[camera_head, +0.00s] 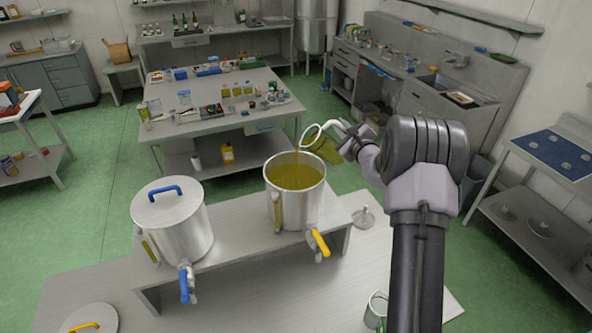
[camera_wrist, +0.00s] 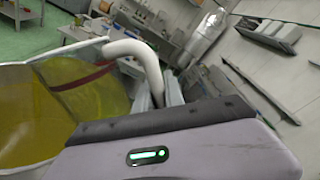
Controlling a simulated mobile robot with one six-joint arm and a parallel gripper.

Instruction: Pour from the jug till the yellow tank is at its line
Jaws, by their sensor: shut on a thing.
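The yellow tank (camera_head: 295,200) is an open steel pot with a yellow tap handle (camera_head: 320,242), standing on a raised bench. Olive-yellow oil shows inside it below the rim; its sight tube (camera_head: 277,213) is on the front left, and I cannot make out its line. The clear jug (camera_head: 322,147) is tilted over the tank's right rim. A thin stream of oil (camera_head: 298,148) falls from it into the tank. My gripper (camera_head: 349,136) is shut on the jug's white handle. In the wrist view, the jug (camera_wrist: 90,85) holds yellow oil and has a red band.
A lidded steel tank (camera_head: 172,222) with blue handles stands left of the yellow tank. A funnel (camera_head: 363,217) lies to the right, and a metal cup (camera_head: 376,310) stands in front. A lid with a yellow handle (camera_head: 88,322) lies lower left. A cluttered table (camera_head: 215,128) stands behind.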

